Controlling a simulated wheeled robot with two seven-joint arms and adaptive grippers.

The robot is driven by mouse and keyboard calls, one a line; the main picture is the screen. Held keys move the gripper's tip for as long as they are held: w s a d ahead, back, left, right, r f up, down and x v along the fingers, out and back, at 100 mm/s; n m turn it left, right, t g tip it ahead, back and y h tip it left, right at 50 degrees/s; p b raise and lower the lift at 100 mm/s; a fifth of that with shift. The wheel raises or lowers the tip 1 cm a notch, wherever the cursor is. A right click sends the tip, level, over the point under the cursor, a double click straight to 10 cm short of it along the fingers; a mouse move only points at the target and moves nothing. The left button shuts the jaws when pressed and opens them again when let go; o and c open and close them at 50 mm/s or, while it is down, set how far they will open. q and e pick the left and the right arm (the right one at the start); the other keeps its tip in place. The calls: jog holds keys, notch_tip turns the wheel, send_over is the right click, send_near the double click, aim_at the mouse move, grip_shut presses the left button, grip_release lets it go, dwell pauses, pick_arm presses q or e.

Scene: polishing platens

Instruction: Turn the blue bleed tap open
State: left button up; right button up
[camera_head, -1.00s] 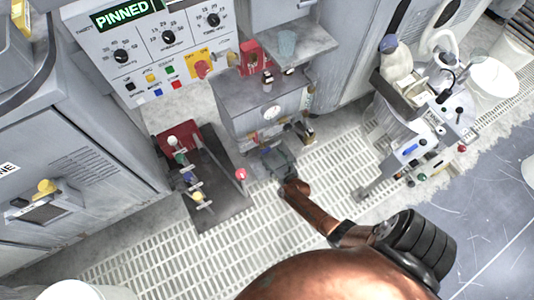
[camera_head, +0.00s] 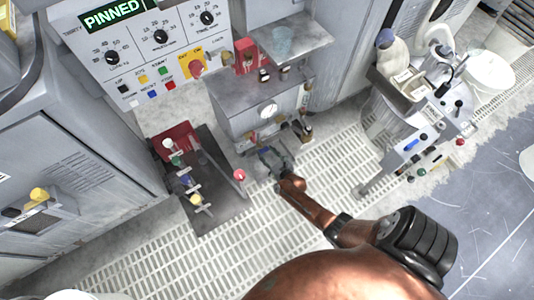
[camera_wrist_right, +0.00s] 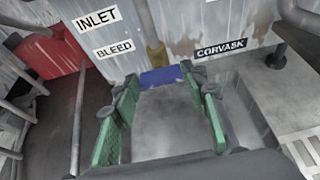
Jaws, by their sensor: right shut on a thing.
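The blue bleed tap (camera_wrist_right: 160,77) shows in the right wrist view as a short blue bar on a brass stem (camera_wrist_right: 155,52), just right of the BLEED label (camera_wrist_right: 114,49). It lies crosswise between the green-padded fingertips of my right gripper (camera_wrist_right: 163,88), which is shut on it. In the head view my right gripper (camera_head: 274,158) is low at the front of the grey cabinet, with a bit of the blue tap (camera_head: 264,152) showing at its fingers. The inner contact faces are hard to see. My left gripper is not in view.
The grey cabinet (camera_head: 238,122) carries a round gauge (camera_head: 268,110) and an INLET label (camera_wrist_right: 97,18). A dark plate with colored-knob levers (camera_head: 214,205) stands to the left. A wheeled-looking machine (camera_head: 415,140) stands right. Grated floor (camera_head: 250,250) is open in front.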

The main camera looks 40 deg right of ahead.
jog(key=c, duration=0.4)
